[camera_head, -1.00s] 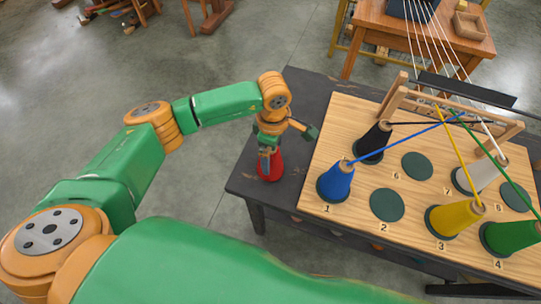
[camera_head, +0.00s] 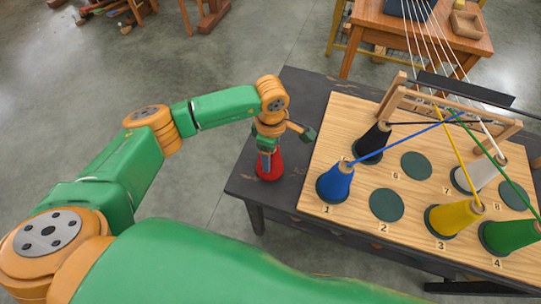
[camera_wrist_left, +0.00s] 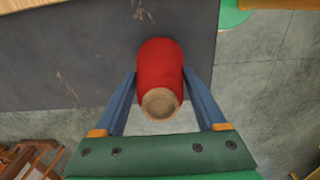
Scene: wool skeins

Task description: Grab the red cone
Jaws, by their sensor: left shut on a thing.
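The red cone (camera_head: 269,168) stands upright on the dark table near its left corner. In the left wrist view the cone (camera_wrist_left: 159,65) sits between the blue fingers, its pale tan top facing the camera. My left gripper (camera_head: 267,150) reaches down over it and is shut on it, with one finger on each side near the top. It also shows in the left wrist view (camera_wrist_left: 160,78). The cone's upper part is partly hidden by the gripper in the head view. My right gripper is not in view.
A wooden board (camera_head: 350,205) with numbered green discs lies right of the cone. A blue cone (camera_head: 335,184), black cone (camera_head: 373,142), yellow cone (camera_head: 457,218), green cone (camera_head: 510,238) and white cone (camera_head: 480,175) stand on it, with threads running to a wooden frame (camera_head: 450,108).

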